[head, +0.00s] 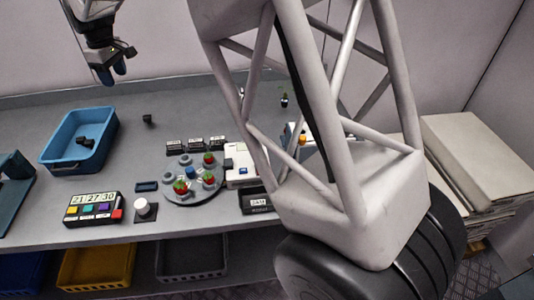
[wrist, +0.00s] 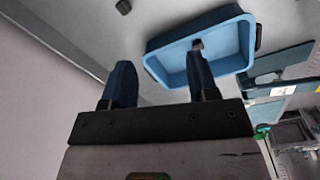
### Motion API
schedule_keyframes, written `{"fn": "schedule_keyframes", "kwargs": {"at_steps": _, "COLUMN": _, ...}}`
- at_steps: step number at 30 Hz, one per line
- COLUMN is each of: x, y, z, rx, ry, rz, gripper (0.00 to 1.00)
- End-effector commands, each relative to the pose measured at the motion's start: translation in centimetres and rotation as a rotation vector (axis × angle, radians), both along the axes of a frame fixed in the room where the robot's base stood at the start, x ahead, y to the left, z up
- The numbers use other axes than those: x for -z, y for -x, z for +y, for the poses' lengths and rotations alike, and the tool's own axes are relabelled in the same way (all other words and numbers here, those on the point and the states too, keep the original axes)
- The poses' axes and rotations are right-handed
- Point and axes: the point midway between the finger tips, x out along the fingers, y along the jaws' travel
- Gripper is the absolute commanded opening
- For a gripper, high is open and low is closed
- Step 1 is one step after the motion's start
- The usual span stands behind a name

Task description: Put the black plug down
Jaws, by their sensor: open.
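Two small black pieces could be the black plug, and I cannot tell which one is. One black piece (head: 148,119) stands on the grey table to the right of the blue tray; a dark piece (wrist: 123,6) also shows at the top of the wrist view. Another black piece (head: 84,141) lies inside the blue tray (head: 51,146). My gripper (head: 114,74) is raised above the back of the table, apart from both pieces. In the wrist view its two blue fingers (wrist: 160,78) are spread with nothing between them. The tray (wrist: 240,38) shows beyond the right finger.
A round grey plate (head: 193,195) with red berries stands mid-table. Near it are a button box (head: 92,208), a white knob (head: 142,207), several small black labelled blocks (head: 195,144) and a white device (head: 238,168). A large white frame blocks the right side. The back-left table is clear.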

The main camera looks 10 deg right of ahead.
Motion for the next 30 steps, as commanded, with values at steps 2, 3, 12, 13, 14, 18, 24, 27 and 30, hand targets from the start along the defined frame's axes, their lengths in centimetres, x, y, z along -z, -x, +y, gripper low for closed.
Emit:
{"fn": "schedule_keyframes", "kwargs": {"at_steps": 2, "x": -1.3, "y": 0.6, "z": -3.0, "rx": 0.046, "ry": -0.006, "rz": -0.006, "gripper": 0.54}}
{"fn": "schedule_keyframes", "kwargs": {"at_steps": 3, "x": -1.7, "y": 1.0, "z": -4.4, "rx": 0.069, "ry": -0.008, "rz": -0.008, "gripper": 0.54}}
{"fn": "schedule_keyframes", "kwargs": {"at_steps": 12, "x": -4.9, "y": 4.3, "z": -14.2, "rx": 0.238, "ry": -0.026, "rz": -0.029, "gripper": 0.54}}
{"fn": "schedule_keyframes", "kwargs": {"at_steps": 13, "x": -5.2, "y": 4.7, "z": -15.1, "rx": 0.254, "ry": -0.028, "rz": -0.031, "gripper": 0.54}}
{"fn": "schedule_keyframes", "kwargs": {"at_steps": 14, "x": -5.5, "y": 5.1, "z": -16.0, "rx": 0.271, "ry": -0.030, "rz": -0.034, "gripper": 0.54}}
{"fn": "schedule_keyframes", "kwargs": {"at_steps": 18, "x": -6.5, "y": 7.3, "z": -20.3, "rx": 0.350, "ry": -0.039, "rz": -0.044, "gripper": 0.54}}
{"fn": "schedule_keyframes", "kwargs": {"at_steps": 24, "x": -7.4, "y": 10.8, "z": -25.9, "rx": 0.462, "ry": -0.051, "rz": -0.057, "gripper": 0.54}}
{"fn": "schedule_keyframes", "kwargs": {"at_steps": 27, "x": -7.6, "y": 12.7, "z": -28.6, "rx": 0.518, "ry": -0.056, "rz": -0.063, "gripper": 0.54}}
{"fn": "schedule_keyframes", "kwargs": {"at_steps": 30, "x": -7.7, "y": 14.7, "z": -31.1, "rx": 0.574, "ry": -0.061, "rz": -0.069, "gripper": 0.54}}
